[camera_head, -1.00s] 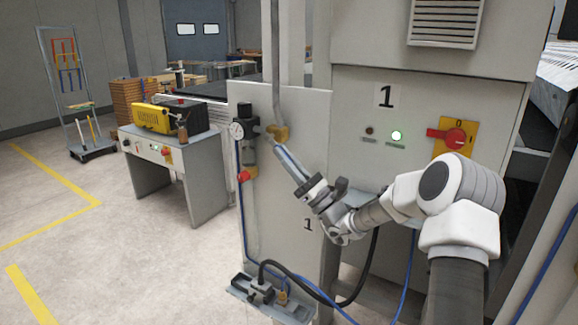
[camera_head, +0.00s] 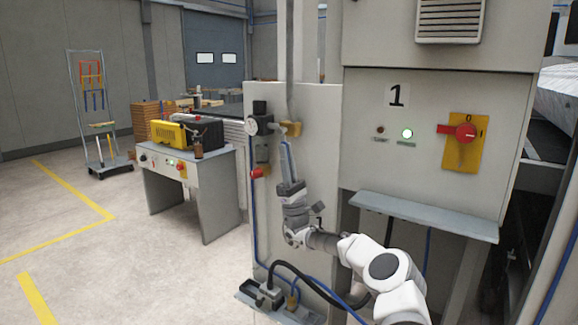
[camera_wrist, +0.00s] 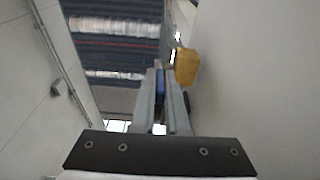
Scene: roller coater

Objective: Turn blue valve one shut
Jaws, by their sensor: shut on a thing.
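My gripper (camera_head: 285,145) reaches up along the pale panel (camera_head: 322,130), its fingers nearly upright below the yellow fitting (camera_head: 291,129). In the wrist view my gripper (camera_wrist: 160,72) is shut, with a small blue part, seemingly the handle of the blue valve (camera_wrist: 159,82), showing between its fingers. Most of the valve is hidden by the fingers, and its exact angle cannot be told. The yellow fitting (camera_wrist: 187,67) is blurred just right of the fingertips.
A pressure gauge (camera_head: 251,126) and a red knob (camera_head: 257,173) sit left of my gripper. A grey shelf (camera_head: 425,214) juts out at right, below a red switch (camera_head: 465,131). Hoses and a foot pedal (camera_head: 269,296) lie low in front. Open floor lies left.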

